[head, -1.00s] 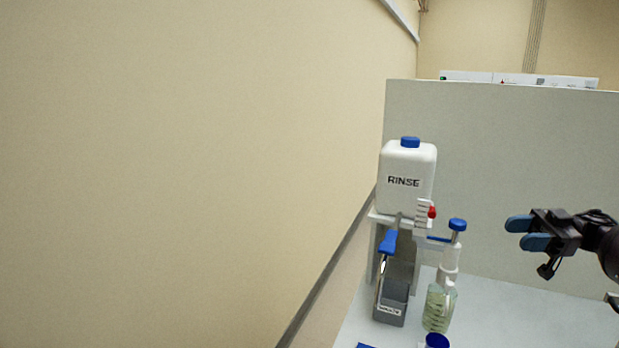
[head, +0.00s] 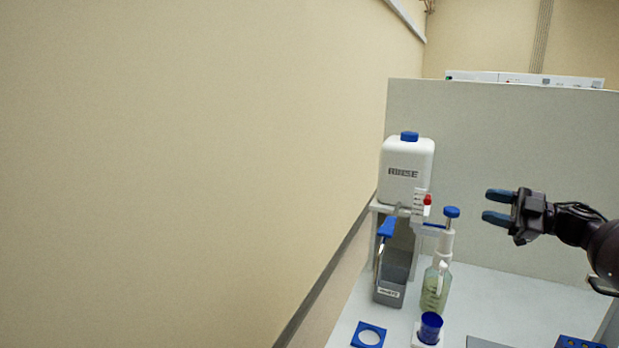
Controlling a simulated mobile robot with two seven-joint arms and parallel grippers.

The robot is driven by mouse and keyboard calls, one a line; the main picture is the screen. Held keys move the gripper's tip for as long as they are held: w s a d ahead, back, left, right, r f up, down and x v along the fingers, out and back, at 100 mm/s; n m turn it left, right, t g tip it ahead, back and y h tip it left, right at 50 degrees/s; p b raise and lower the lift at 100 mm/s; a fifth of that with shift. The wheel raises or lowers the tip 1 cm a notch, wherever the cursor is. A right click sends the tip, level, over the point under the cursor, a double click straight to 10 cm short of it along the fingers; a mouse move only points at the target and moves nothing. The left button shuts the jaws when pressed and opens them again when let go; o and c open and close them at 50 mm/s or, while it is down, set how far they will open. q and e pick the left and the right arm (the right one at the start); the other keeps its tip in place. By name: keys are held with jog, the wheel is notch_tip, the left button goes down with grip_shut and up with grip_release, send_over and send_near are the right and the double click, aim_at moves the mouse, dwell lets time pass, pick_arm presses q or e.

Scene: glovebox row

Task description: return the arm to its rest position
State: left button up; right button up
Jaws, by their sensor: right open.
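My right gripper (head: 499,206) reaches in from the right edge and points left. Its two blue-tipped fingers are apart with nothing between them. It hangs in the air in front of the grey partition, to the right of the blue-topped dispenser bottle (head: 437,280) and apart from it. My left gripper is not in the head view.
A white RINSE container (head: 406,171) sits on a raised stand, with a grey bin (head: 390,289) below. A blue cup (head: 430,327) and a blue square ring (head: 368,336) are near the front. The grey partition (head: 520,140) stands behind. The bench's middle right is clear.

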jog(key=s+a+f+m+t+h+b, duration=0.15)
jog(key=a+f+m+t+h, duration=0.25)
jog(key=a+f, duration=0.5)
jog(key=s+a+f+m+t+h+b, duration=0.1)
jog(key=s+a+f+m+t+h, duration=0.35)
jog(key=f, duration=0.75)
pick_arm(q)
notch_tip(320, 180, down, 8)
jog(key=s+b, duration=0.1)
jog(key=b, duration=0.4)
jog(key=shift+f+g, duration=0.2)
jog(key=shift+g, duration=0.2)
pick_arm(e)
jog(key=s+f+m+g+h, duration=0.3)
jog(key=s+f+m+h, duration=0.1)
jog(key=s+f, duration=0.9)
jog(key=s+f+m+g+h, duration=0.3)
jog(key=s+f+m, duration=0.3)
jog(key=s+f, duration=0.7)
jog(key=s+h, duration=0.1)
jog(key=s, duration=0.4)
jog(key=shift+s+a+f+g, duration=0.25)
jog(key=shift+s+a+g, duration=0.1)
